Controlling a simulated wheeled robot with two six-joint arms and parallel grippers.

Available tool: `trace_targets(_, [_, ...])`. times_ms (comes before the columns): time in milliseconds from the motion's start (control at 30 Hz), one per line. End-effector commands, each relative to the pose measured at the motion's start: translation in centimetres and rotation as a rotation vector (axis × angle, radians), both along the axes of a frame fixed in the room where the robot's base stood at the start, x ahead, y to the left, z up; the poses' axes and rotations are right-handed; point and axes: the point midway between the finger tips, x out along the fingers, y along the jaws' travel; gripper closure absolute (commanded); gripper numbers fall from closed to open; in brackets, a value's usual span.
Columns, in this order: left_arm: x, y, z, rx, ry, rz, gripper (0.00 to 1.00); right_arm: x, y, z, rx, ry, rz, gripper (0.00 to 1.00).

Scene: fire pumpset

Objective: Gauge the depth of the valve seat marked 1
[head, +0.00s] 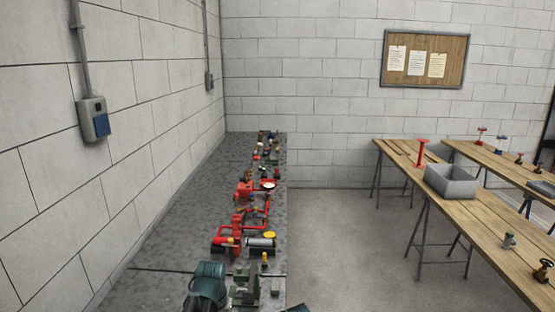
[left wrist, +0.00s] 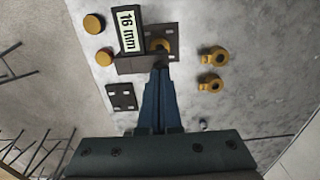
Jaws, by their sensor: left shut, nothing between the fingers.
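In the left wrist view, my left gripper (left wrist: 161,72) is shut, its blue fingers together and empty. Its tips are at the edge of the dark foot of a gauge (left wrist: 130,33); I cannot tell whether they touch. The gauge's pale display reads 16 mm. Beside the gauge, a dark plate (left wrist: 172,30) surrounds a round brass part (left wrist: 159,44), partly covered; it may be a valve seat. I see no legible number 1. My right gripper is not in view.
In the left wrist view, brass discs (left wrist: 94,23), brass eyelets (left wrist: 215,56) and a dark plate with holes (left wrist: 122,97) lie around. In the head view, the grey bench (head: 165,225) carries red pipework (head: 240,222) and several small parts. Wooden tables (head: 480,220) stand right across open floor.

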Motion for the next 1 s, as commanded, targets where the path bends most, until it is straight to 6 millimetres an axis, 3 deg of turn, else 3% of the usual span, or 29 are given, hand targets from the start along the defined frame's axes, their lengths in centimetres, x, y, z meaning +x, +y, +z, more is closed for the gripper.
trace_targets(33, [-0.8, -0.3, -0.4, -0.006, 0.016, -0.002, 1.0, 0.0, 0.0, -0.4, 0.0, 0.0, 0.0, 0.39])
trace_targets(367, [-0.8, -0.3, -0.3, -0.007, 0.016, -0.002, 1.0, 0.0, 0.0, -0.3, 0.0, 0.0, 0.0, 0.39])
trace_targets(1000, [-0.4, -0.1, 4.8, -0.003, 0.012, -0.001, 1.0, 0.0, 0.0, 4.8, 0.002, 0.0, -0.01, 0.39])
